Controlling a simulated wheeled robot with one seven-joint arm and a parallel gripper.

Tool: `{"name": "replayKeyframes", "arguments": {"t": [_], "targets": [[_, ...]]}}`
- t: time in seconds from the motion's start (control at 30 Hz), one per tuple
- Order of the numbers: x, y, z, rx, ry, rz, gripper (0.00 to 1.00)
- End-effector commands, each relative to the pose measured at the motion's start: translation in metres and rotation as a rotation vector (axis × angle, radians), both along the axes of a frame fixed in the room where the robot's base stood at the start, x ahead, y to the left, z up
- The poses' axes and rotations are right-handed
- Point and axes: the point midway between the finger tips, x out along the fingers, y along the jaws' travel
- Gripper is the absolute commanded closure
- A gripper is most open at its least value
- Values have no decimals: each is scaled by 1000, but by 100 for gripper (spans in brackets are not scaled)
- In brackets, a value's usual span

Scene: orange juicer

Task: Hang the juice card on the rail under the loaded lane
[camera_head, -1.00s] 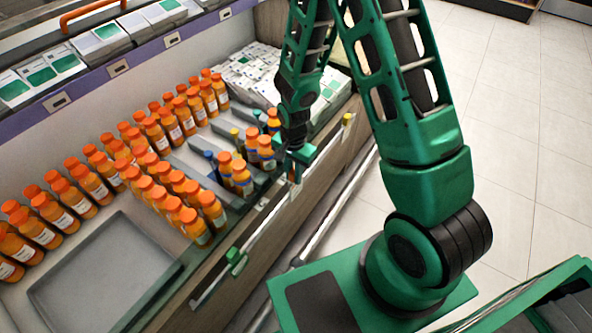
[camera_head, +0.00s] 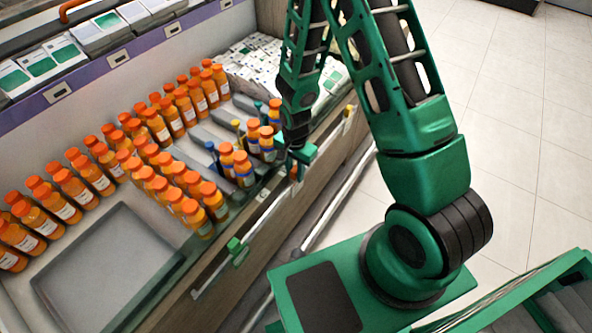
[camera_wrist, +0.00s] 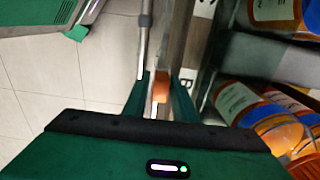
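My gripper (camera_head: 297,165) is at the front edge of the shelf, just right of the bottles with blue bands (camera_head: 243,168). In the wrist view its two green fingers (camera_wrist: 160,103) are close on either side of a small orange piece with a white part, seen edge-on, which looks like the juice card (camera_wrist: 161,87). Its orange also shows under the gripper in the head view. The card's face is hidden. The rail (camera_head: 212,276) runs along the shelf front. I cannot tell whether the card touches it.
Orange juice bottles (camera_head: 75,187) stand in rows left of the gripper. A green tag (camera_head: 236,246) and a yellow tag (camera_head: 349,110) sit along the shelf front. A grey tray (camera_head: 108,262) is at lower left. White cartons (camera_head: 255,62) fill the far section.

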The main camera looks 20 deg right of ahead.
Motion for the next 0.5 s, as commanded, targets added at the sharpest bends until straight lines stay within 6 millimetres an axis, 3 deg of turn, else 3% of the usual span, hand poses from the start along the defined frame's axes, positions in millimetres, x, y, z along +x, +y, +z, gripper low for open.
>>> {"name": "replayKeyframes", "arguments": {"t": [0.5], "targets": [[4,2,1,6,-11,1,60]]}}
